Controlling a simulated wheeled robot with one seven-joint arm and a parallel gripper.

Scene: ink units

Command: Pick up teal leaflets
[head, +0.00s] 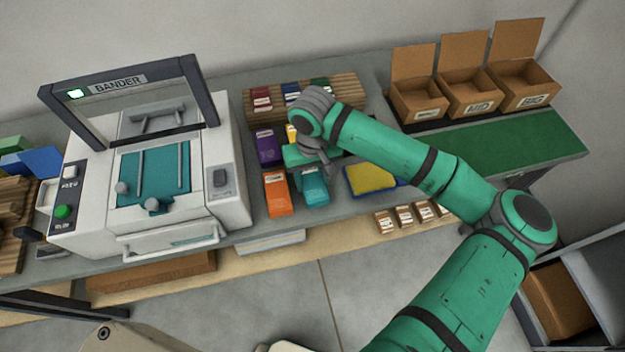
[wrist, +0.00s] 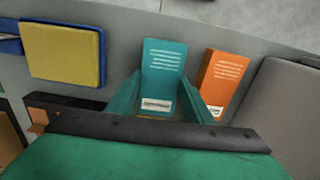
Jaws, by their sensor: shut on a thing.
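The teal leaflets (head: 315,192) are a small upright-looking stack at the front of the bench, beside the orange leaflets (head: 277,193). In the wrist view the teal stack (wrist: 163,75) shows printed lines and a white label, and the orange stack (wrist: 222,80) is to its right. My gripper (head: 313,165) is over the teal stack in the head view. In the wrist view my gripper (wrist: 160,103) has its two teal fingers on either side of the stack, shut on it. My arm hides part of the stack in the head view; whether it is off the bench, I cannot tell.
A white bander machine (head: 225,150) stands left. Purple leaflets (head: 267,147) sit behind the orange ones. A yellow pad (head: 371,178) lies right of the teal stack. Open cardboard boxes (head: 420,98) stand at the back right by a green mat (head: 510,145).

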